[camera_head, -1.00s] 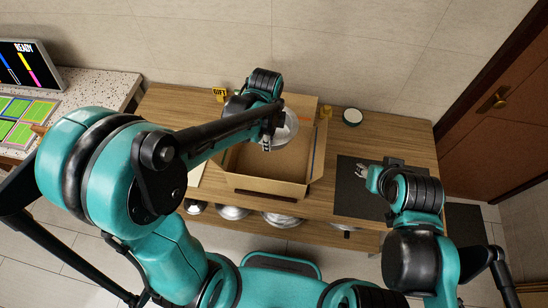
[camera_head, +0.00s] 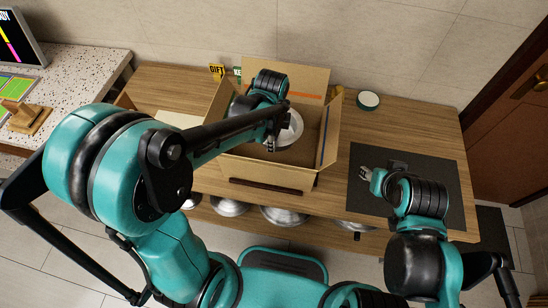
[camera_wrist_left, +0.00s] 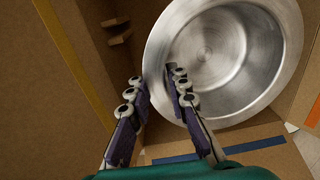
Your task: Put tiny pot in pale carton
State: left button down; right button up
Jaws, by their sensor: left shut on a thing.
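The tiny pot (camera_head: 291,127) is a round, shiny metal pot. My left gripper (camera_head: 272,140) is shut on its rim. The left wrist view shows the pot (camera_wrist_left: 225,55) tilted, with one finger inside its wall and one outside the rim (camera_wrist_left: 157,78). The pale carton (camera_head: 265,176) is an open cardboard box with raised flaps. The pot is within the carton's opening in the head view; its height above the carton floor is hard to tell. My left forearm hides part of the carton. My right gripper (camera_head: 368,175) is over the dark mat, its fingers too small to judge.
The carton stands on a wooden table (camera_head: 335,215). A dark mat (camera_head: 440,200) lies right of it and a white-topped round jar (camera_head: 368,100) stands behind. A yellow GIFT tag (camera_head: 217,71) is at the back. Metal pans (camera_head: 285,216) sit on the lower shelf.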

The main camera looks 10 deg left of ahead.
pick_arm(q)
notch_tip(320, 180, down, 10)
jog(key=b, duration=0.3)
jog(key=shift+f+b, duration=0.15)
jog(key=shift+b, duration=0.15)
jog(key=c, duration=1.8)
grip_release()
jog(key=shift+c, duration=0.2)
jog(key=o, duration=0.4)
jog(key=r+p, duration=0.1)
jog(key=r, duration=0.3)
jog(key=r+p, duration=0.2)
jog(key=r, duration=0.2)
jog(key=r+p, duration=0.1)
jog(key=r, duration=0.3)
jog(key=shift+s+r, duration=0.15)
jog(key=shift+s, duration=0.1)
